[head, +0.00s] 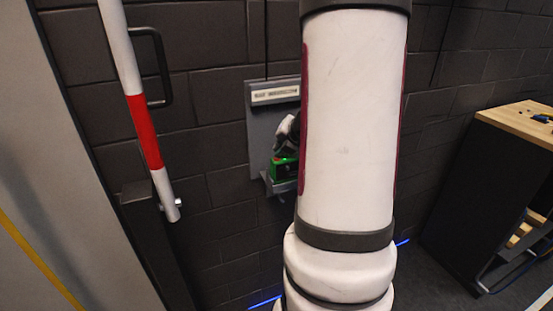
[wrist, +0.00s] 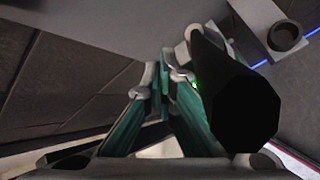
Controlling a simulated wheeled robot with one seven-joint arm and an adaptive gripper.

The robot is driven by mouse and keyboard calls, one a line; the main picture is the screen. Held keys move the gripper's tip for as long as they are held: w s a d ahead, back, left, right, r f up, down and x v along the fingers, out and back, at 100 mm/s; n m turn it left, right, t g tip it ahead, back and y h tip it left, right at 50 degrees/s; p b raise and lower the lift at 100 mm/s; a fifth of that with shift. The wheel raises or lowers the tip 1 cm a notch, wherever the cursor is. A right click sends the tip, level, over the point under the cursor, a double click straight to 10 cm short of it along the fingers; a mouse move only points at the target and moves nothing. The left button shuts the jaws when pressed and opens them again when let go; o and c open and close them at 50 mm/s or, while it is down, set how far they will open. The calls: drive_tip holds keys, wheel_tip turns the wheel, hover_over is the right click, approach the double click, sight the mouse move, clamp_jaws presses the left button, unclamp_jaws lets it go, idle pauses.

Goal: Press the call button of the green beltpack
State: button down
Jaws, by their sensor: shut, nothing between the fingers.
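The green beltpack (head: 284,169) sits on a small ledge of a grey wall panel in the head view, partly hidden by my arm. My gripper (head: 281,148) is just above its top in that view; I cannot tell whether it touches. In the wrist view my gripper (wrist: 164,78) is shut with its teal-sided fingers together and nothing between them. A small green light (wrist: 195,85) shows right beside the fingertips. The call button itself cannot be made out.
The grey panel (head: 258,125) carries a label strip (head: 275,95). A red-and-white pole (head: 146,132) stands at the left. A wooden-topped bench (head: 520,122) stands at the right. A large black rod-like object (wrist: 240,100) blocks much of the wrist view's right.

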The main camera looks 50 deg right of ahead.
sight(279, 158)
drive_tip(key=shift+f, duration=0.3)
drive_tip(key=shift+r, duration=0.1)
idle(0.4)
drive_tip(key=shift+r+p, duration=0.55)
drive_tip(key=shift+r, duration=0.15)
drive_tip(key=shift+r, duration=0.1)
wheel_tip(279, 158, up, 5)
drive_tip(key=p, duration=0.4)
drive_tip(key=shift+s+p, duration=0.1)
drive_tip(key=shift+p, duration=0.3)
idle(0.5)
